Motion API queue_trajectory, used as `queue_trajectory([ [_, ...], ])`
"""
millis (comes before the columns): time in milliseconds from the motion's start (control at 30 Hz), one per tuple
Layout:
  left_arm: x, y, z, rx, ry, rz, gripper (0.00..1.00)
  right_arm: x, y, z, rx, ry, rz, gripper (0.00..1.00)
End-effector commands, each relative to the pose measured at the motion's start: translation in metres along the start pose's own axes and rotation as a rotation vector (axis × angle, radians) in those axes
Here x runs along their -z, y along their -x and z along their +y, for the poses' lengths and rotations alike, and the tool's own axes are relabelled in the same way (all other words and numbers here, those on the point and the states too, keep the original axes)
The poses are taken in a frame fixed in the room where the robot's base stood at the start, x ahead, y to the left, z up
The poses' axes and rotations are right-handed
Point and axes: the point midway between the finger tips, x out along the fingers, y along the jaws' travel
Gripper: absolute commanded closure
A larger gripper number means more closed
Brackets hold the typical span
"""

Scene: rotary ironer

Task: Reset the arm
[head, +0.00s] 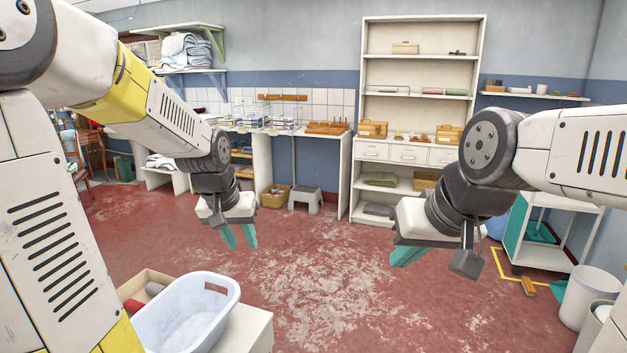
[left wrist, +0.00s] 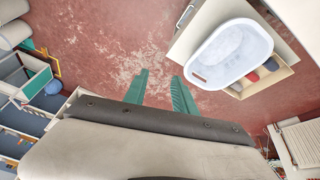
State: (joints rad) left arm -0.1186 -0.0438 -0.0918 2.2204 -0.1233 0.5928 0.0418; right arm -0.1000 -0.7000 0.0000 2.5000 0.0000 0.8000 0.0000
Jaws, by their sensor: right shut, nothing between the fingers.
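My left arm comes in from the left in the head view. Its gripper (head: 239,238) points down, with two green fingers apart and nothing between them. In the left wrist view, the same gripper's fingers (left wrist: 160,90) are spread over the bare red floor. My right arm comes in from the right. Its gripper (head: 404,258) hangs over open floor, with its green fingers together and empty. Neither gripper touches anything. The left gripper is above and to the right of a white tub (head: 192,318) in the head view.
The tub stands on a pale surface (head: 252,335) at the lower left, beside a box (head: 140,282). A shelf unit (head: 423,40) and work table (head: 262,150) stand at the back. A cart (head: 545,256) and white bin (head: 583,298) are at the right. The middle floor is clear.

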Motion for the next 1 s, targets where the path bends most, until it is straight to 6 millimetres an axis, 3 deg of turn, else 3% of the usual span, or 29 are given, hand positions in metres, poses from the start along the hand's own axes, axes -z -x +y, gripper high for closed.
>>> queue_trajectory([
  [33, -0.010, 0.024, 0.003, -0.012, 0.004, 0.028, 0.68, 0.000, 0.000, 0.000, 0.000, 0.000, 0.000, 1.00],
  [200, -0.054, 0.081, 0.016, -0.051, 0.008, 0.089, 0.68, 0.000, 0.000, 0.000, 0.000, 0.000, 0.000, 1.00],
  [400, -0.104, 0.120, 0.028, -0.080, 0.003, 0.146, 0.68, 0.000, 0.000, 0.000, 0.000, 0.000, 0.000, 1.00],
  [600, -0.127, 0.132, 0.034, -0.091, -0.002, 0.169, 0.68, 0.000, 0.000, 0.000, 0.000, 0.000, 0.000, 1.00],
  [1000, -0.129, 0.133, 0.034, -0.092, -0.002, 0.170, 0.68, 0.000, 0.000, 0.000, 0.000, 0.000, 0.000, 1.00],
])
